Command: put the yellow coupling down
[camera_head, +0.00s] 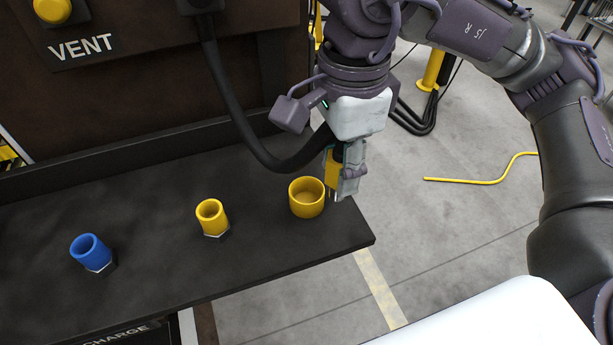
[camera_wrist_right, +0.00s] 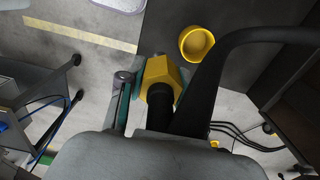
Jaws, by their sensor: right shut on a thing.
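My right gripper (camera_head: 344,180) is shut on the yellow coupling (camera_head: 331,170), which sits on the end of a thick black hose (camera_head: 240,120). In the right wrist view the coupling (camera_wrist_right: 161,76) shows as a yellow hexagonal body between the fingers. The gripper points down beside a round yellow cup (camera_head: 307,198) near the right end of the dark shelf (camera_head: 150,275). The cup (camera_wrist_right: 196,44) also shows in the right wrist view, empty and apart from the coupling. The fingertips are partly hidden in the head view. My left gripper is not in view.
A yellow fitting (camera_head: 212,217) and a blue fitting (camera_head: 91,252) stand on the shelf left of the cup. The hose hangs from a dark panel marked VENT with a yellow knob (camera_head: 52,10). The shelf's right edge drops to grey floor (camera_head: 430,240).

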